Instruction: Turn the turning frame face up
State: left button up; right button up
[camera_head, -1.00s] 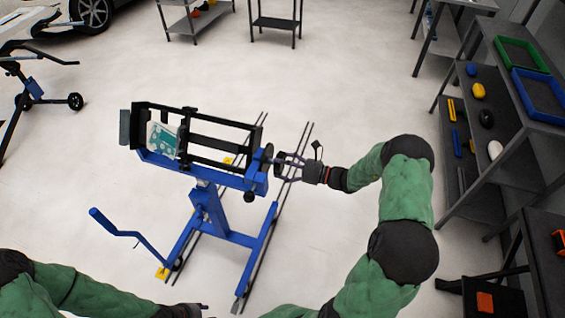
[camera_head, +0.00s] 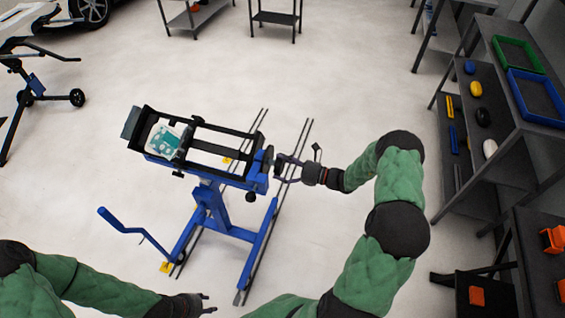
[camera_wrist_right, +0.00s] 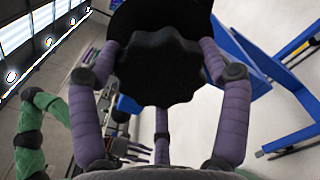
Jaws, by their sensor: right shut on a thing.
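The turning frame (camera_head: 225,135) is a black rectangular frame on a blue stand (camera_head: 212,205) in the middle of the head view. It holds a white and teal panel (camera_head: 166,141) near its left end, and its open face tilts toward the camera. My right gripper (camera_head: 282,168) is at the frame's right end. In the right wrist view its purple fingers are shut around a black lobed knob (camera_wrist_right: 160,66). My left gripper (camera_head: 205,303) is at the bottom of the head view, apart from the stand; its fingers look parted and empty.
A blue crank handle (camera_head: 120,224) sticks out left of the stand. Two dark floor rails (camera_head: 292,150) run beneath it. Shelves with a green tray (camera_head: 519,54) and a blue tray (camera_head: 538,97) line the right side. Open floor surrounds the stand.

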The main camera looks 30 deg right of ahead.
jog(key=shift+s+a+f+m+p, duration=0.15)
jog(key=shift+m+p, duration=0.35)
jog(key=shift+m, duration=0.25)
jog(key=shift+s+a+f+m+p, duration=0.15)
jog(key=shift+m+p, duration=0.35)
jog(key=shift+m, duration=0.25)
jog(key=shift+m+p, duration=0.55)
jog(key=shift+m, duration=0.45)
jog(key=shift+f+m, duration=0.1)
jog(key=shift+m, duration=0.2)
jog(key=o, duration=1.7)
jog(key=shift+w, duration=0.1)
jog(key=shift+d+r, duration=0.15)
jog(key=shift+r, duration=0.05)
jog(key=shift+d, duration=0.25)
jog(key=v, duration=1.1)
jog(key=shift+s+d, duration=0.15)
jog(key=shift+s, duration=0.2)
